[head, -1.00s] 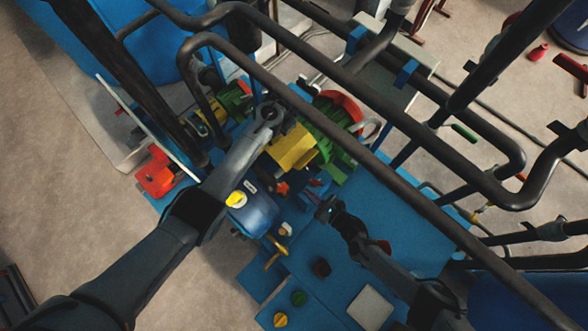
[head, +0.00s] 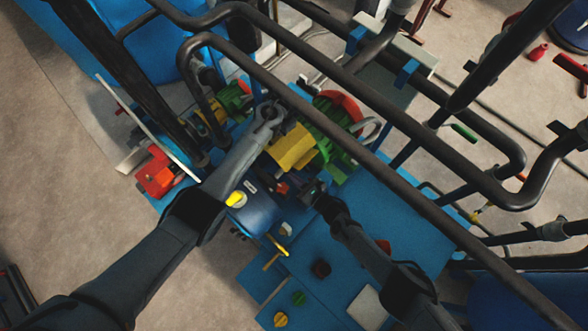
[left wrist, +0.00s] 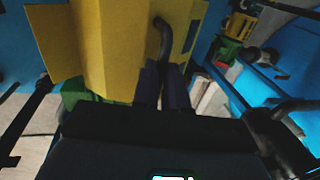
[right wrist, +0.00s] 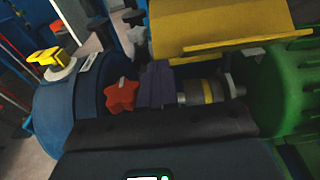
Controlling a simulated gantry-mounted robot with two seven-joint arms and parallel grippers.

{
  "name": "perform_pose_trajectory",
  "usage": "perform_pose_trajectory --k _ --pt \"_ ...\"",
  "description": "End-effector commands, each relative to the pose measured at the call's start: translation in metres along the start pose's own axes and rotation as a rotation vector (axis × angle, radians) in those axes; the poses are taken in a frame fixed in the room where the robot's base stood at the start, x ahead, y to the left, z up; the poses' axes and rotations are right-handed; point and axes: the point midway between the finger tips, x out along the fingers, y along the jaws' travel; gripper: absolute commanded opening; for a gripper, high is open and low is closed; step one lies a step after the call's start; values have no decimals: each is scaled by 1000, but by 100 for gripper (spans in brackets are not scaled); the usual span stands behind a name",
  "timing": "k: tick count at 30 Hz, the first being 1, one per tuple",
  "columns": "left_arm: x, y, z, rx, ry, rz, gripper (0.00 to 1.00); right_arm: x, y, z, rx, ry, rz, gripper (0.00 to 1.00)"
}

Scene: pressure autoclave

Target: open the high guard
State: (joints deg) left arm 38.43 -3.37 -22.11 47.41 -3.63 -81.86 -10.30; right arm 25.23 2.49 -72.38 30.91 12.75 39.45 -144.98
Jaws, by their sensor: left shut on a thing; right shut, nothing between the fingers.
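The yellow guard (head: 292,148) lies between the blue motor (head: 254,215) and the green housing (head: 335,140). My left gripper (head: 268,112) is at its upper left edge. In the left wrist view its fingers (left wrist: 163,85) are shut on the guard's dark curved handle (left wrist: 163,38). My right gripper (head: 314,190) is shut and empty just below the guard. In the right wrist view its fingertips (right wrist: 157,84) are between a red star knob (right wrist: 121,95) and a shaft with a yellow band (right wrist: 206,92). The guard's lower edge (right wrist: 240,42) is above that shaft.
Dark pipes (head: 330,115) cross above the machine, close to both arms. A blue table (head: 385,215) extends to the right, with a grey plate (head: 367,308) and coloured knobs near its front. A red box (head: 157,177) stands at the left. A yellow valve handle (right wrist: 48,60) tops the motor.

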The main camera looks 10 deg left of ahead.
Motion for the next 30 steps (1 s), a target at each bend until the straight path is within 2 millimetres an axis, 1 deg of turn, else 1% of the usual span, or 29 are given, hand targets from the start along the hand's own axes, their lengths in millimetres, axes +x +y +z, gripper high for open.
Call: perform_pose_trajectory --k 1,11,18,25,26,30 --pt "8 0 6 -7 -14 2 0 1 0 0 0 0 0 0" --pt "8 0 6 -7 -15 2 0 1 0 0 -1 -1 0 0" --pt "8 0 6 -7 -15 3 0 9 0 14 -2 -3 2 0" --pt "7 1 6 -5 -14 4 0 11 1 18 -1 -9 2 0" --pt "7 2 6 -4 -14 4 17 11 1 18 -1 -10 2 0" --pt "6 2 4 -2 -11 4 38 11 1 18 -1 -10 2 0"
